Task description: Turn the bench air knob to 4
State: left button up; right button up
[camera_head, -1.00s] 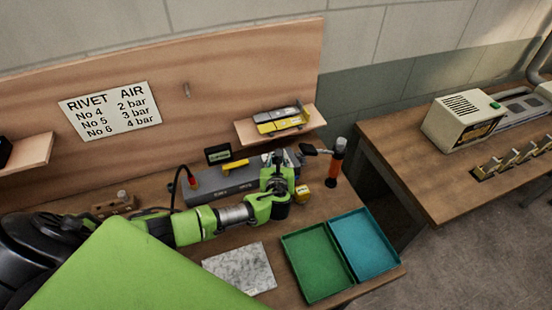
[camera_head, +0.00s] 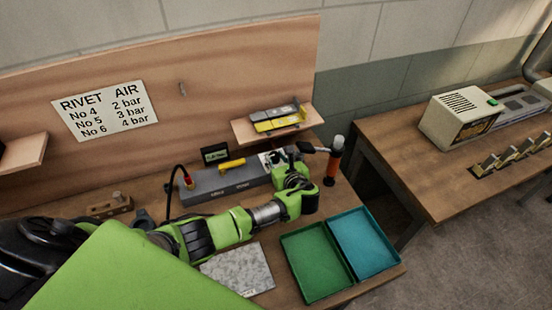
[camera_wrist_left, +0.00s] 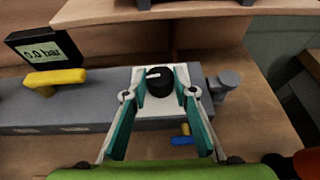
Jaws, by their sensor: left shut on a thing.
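The bench air knob (camera_wrist_left: 160,81) is black and round with a white mark that points left in the left wrist view. It sits on a white plate (camera_wrist_left: 195,72) at the right end of the grey air unit (camera_wrist_left: 85,118). My left gripper (camera_wrist_left: 160,88) is shut on the knob, with one finger on each side. In the head view my left gripper (camera_head: 279,158) is at the right end of the air unit (camera_head: 222,187) and mostly hides the knob. A small display (camera_wrist_left: 45,50) reads 0.0 bar. My right gripper is not in view.
A yellow lever (camera_head: 232,164) sits on the unit. A shelf (camera_head: 271,131) is just above, and an orange-handled tool (camera_head: 332,165) stands to the right. Green (camera_head: 315,262) and teal (camera_head: 365,242) trays lie in front. A sign (camera_head: 106,111) lists rivet air pressures.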

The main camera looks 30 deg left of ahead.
pick_arm(q)
jog(key=o, duration=1.1)
jog(key=v, duration=1.2)
jog(key=shift+w, duration=0.1)
